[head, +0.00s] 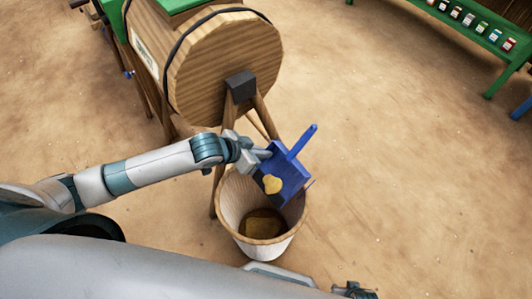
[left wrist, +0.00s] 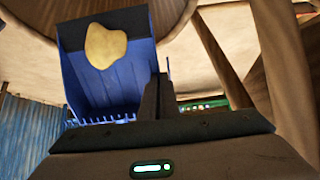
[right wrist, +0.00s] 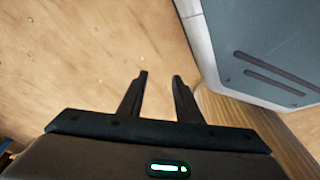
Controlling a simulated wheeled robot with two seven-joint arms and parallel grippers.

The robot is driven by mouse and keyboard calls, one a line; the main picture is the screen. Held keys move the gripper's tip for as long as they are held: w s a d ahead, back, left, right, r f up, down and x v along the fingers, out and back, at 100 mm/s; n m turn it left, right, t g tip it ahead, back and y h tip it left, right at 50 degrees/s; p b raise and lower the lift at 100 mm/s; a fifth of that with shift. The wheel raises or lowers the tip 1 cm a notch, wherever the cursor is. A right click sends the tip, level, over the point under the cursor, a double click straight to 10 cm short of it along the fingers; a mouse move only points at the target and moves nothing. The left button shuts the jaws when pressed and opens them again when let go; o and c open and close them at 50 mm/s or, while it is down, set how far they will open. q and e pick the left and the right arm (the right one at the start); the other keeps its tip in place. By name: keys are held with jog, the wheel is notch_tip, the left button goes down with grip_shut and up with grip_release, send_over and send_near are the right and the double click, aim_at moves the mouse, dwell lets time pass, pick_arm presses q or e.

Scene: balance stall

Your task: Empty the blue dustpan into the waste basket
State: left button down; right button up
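The blue dustpan (head: 293,178) is tilted above the waste basket (head: 272,249), its handle pointing up and right. A yellowish lump (head: 272,184) lies on the pan near its dark lip; it also shows in the left wrist view (left wrist: 105,45). My left gripper (head: 262,154) is at the pan's side and appears shut on its side wall; one finger shows in the left wrist view and the other is hidden. The basket is upright, with a brown surface inside. My right gripper (right wrist: 160,75) is open and empty, low at the head view's bottom edge.
A wooden barrel (head: 225,65) on a trestle stands just behind the basket, its legs close to it. A green shelf (head: 470,35) with small jars is at the far right. The sandy floor right of the basket is clear.

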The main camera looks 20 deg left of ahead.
pick_arm(q)
jog(key=shift+s+a+f, duration=0.15)
jog(key=shift+s+a, duration=0.1)
jog(key=shift+s, duration=0.1)
jog(key=shift+r+t+h+b, duration=0.2)
jog(key=shift+t+h+b, duration=0.1)
jog(key=shift+t+h, duration=0.1)
jog(key=shift+s+a+t+h+b, duration=0.3)
jog(key=shift+s+t+b, duration=0.1)
jog(key=shift+b, duration=0.25)
jog(key=shift+s+a+t+b, duration=0.25)
jog(key=shift+s+t+b, duration=0.05)
jog(key=shift+b, duration=0.3)
jog(key=shift+s+a+t+h+b, duration=0.35)
jog(key=shift+h+b, duration=0.15)
jog(key=shift+b, duration=0.2)
jog(key=shift+s+a+r+t+h+b, duration=0.2)
jog(key=shift+s+t+h+b, duration=0.15)
jog(key=shift+b, duration=0.35)
pick_arm(e)
notch_tip(320, 180, up, 17)
jog(key=w, duration=0.1)
jog(key=shift+a, duration=0.35)
pick_arm(q)
jog(key=shift+r, duration=0.1)
